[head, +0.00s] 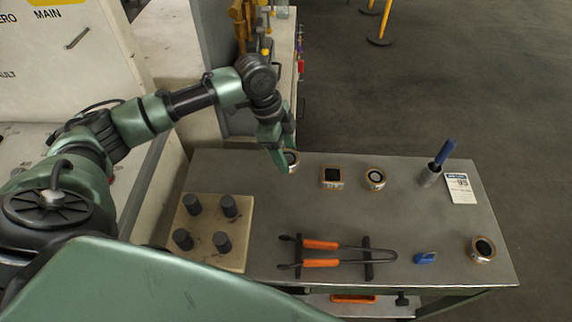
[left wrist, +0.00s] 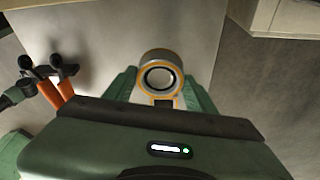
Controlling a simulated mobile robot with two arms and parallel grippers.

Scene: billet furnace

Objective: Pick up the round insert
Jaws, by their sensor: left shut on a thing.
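My left gripper (head: 279,150) reaches down at the back edge of the grey table, left of its middle. It is shut on a round insert (head: 292,162), a metallic ring with orange edging and a dark centre, partly hidden by the fingers. In the left wrist view, the round insert (left wrist: 160,57) sits between the two green fingers (left wrist: 160,90). I cannot tell whether it touches the table. Another round insert (head: 375,180) stands to the right, and a similar one (head: 483,249) is at the front right. A square insert (head: 332,186) stands between the first two. My right gripper is not in view.
A board (head: 240,208) with several dark cylinders is at the table's left. Orange-handled tongs (head: 322,244) lie at the front middle. A blue block (head: 425,258), a cup (head: 430,176) with a blue-handled item and a card (head: 460,190) are rightward. The table's middle (head: 400,215) is clear.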

